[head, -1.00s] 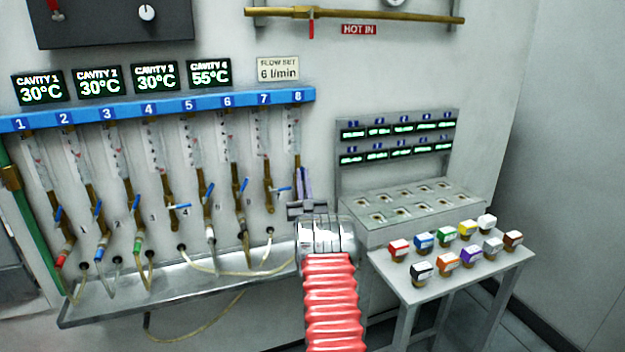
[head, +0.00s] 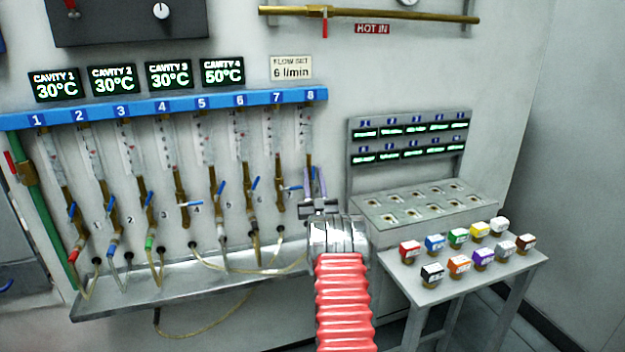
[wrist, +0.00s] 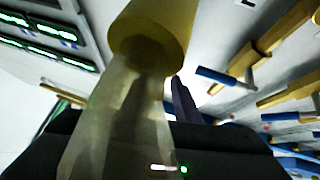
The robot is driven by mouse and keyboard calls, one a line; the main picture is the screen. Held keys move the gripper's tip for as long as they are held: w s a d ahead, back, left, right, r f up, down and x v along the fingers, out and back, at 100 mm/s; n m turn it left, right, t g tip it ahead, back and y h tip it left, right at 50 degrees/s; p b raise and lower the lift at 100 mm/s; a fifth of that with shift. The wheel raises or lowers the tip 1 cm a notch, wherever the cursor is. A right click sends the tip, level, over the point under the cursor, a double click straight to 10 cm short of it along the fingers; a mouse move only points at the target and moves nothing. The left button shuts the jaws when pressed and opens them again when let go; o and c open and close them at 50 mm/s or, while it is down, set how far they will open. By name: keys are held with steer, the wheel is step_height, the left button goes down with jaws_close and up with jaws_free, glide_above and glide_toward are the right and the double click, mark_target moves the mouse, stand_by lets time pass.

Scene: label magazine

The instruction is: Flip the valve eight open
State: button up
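Line 8 is the rightmost on the blue manifold (head: 170,107); its clear flow tube (head: 303,127) shows above my gripper (head: 316,184). The handle of valve eight is hidden behind my gripper in the head view, so I cannot tell how it is turned. My gripper's two narrow fingers point up at the lower brass part of line 8. In the wrist view a brass fitting (wrist: 155,35) and a clear tube (wrist: 115,125) fill the middle, very close. One purple-grey finger (wrist: 185,100) shows beside them. Finger spacing and any contact are unclear.
Valve 7's blue handle (head: 291,188) lies sideways just left of my gripper. Other blue-handled valves stand further left. A metal tray (head: 150,294) with hoses runs below. A small table (head: 425,285) with coloured blocks and a display rack (head: 410,190) stand on the right.

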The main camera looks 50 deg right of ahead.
steer(key=v, duration=1.4)
steer(key=shift+w, duration=0.15)
